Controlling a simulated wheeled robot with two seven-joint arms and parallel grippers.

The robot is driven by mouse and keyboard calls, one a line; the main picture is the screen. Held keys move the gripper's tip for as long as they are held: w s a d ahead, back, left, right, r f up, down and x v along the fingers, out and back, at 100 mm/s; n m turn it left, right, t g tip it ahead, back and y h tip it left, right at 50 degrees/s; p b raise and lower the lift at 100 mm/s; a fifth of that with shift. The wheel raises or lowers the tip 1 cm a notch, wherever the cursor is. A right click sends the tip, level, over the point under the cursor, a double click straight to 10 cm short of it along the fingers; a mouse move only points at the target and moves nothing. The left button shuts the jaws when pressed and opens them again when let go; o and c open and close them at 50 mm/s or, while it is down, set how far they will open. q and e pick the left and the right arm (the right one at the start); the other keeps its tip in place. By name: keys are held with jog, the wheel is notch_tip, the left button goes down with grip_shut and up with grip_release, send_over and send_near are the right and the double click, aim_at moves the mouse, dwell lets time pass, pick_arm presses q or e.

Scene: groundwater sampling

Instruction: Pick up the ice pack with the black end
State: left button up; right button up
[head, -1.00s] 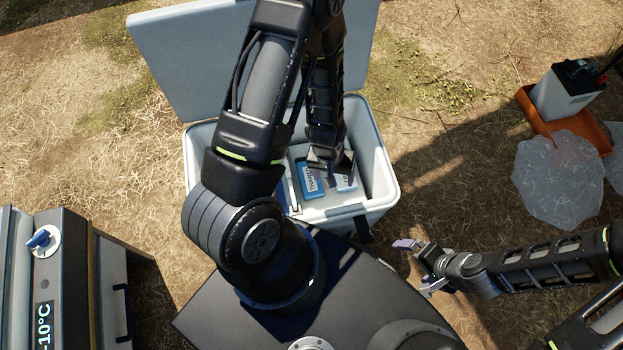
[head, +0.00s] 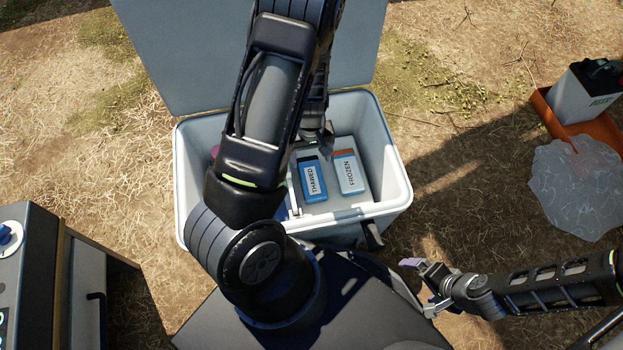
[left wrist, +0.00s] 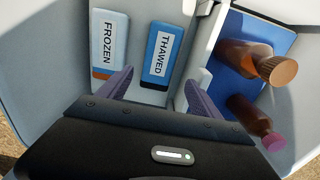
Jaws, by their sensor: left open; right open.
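The ice pack with the black end (head: 313,182) is blue, labelled THAWED, and lies flat in the open cooler (head: 392,150). In the left wrist view this pack (left wrist: 163,52) has its black end nearest my gripper. A whitish-grey pack labelled FROZEN with an orange-brown end (head: 351,175) lies beside it, to its right in the head view. My left gripper (left wrist: 158,92) is open and empty; its fingers point toward the packs, one on each side of the black end in the picture. In the head view my arm partly hides this gripper. My right gripper (head: 422,286) is open and empty outside the cooler.
A divider separates the packs from a blue-lined compartment with brown bottles (left wrist: 265,65). The cooler lid (head: 180,60) stands open behind. A freezer-like box (head: 40,260) is at left. A battery in an orange tray (head: 548,112) and a clear plastic bag (head: 575,190) are at right.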

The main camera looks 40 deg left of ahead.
pick_arm(q)
jog(key=b, duration=0.2)
send_over(312, 177)
jog(key=f, duration=0.5)
jog(key=shift+a+f, duration=0.2)
jog(key=shift+f, duration=0.2)
notch_tip(312, 177, down, 5)
jog(key=b, duration=0.3)
jog(key=shift+s+d+f, duration=0.1)
jog(key=shift+d, duration=0.05)
jog(key=shift+c, duration=0.5)
jog(key=c, duration=1.4)
notch_tip(312, 177, up, 18)
jog(key=p, duration=0.8)
